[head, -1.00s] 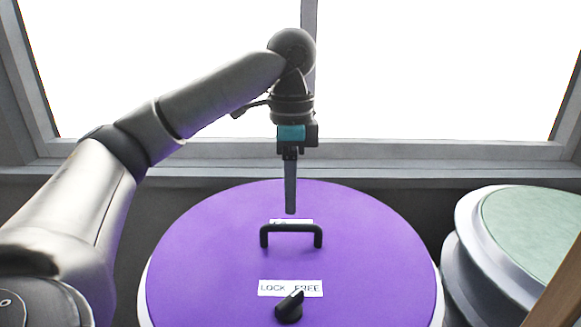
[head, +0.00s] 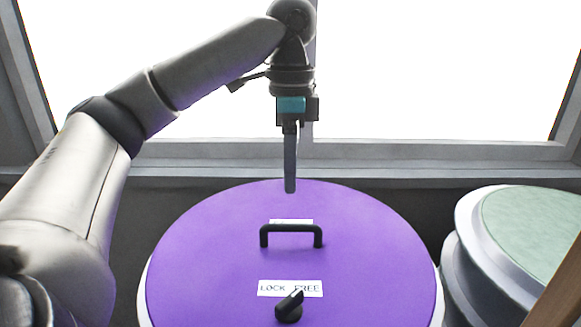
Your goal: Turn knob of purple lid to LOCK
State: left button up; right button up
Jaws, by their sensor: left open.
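The purple lid (head: 200,245) is a large round disc in the lower middle of the head view. A black knob (head: 289,308) sits near its front, its pointer tilted up and right toward the word FREE. A white label (head: 272,288) reading LOCK and FREE lies just behind the knob. A black bar handle (head: 290,229) stands at the lid's middle. My left gripper (head: 290,190) points down above the far part of the lid, behind the handle and well away from the knob. It is open and empty, its fingers seen edge-on. My right gripper is out of view.
A second white label (head: 291,221) is partly hidden behind the handle. A drum with a pale green lid (head: 540,235) stands close on the right. A brown edge (head: 560,290) cuts the lower right corner. A window sill (head: 400,170) runs behind.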

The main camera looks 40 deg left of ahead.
aim_at(289, 310)
jog(key=u, duration=1.25)
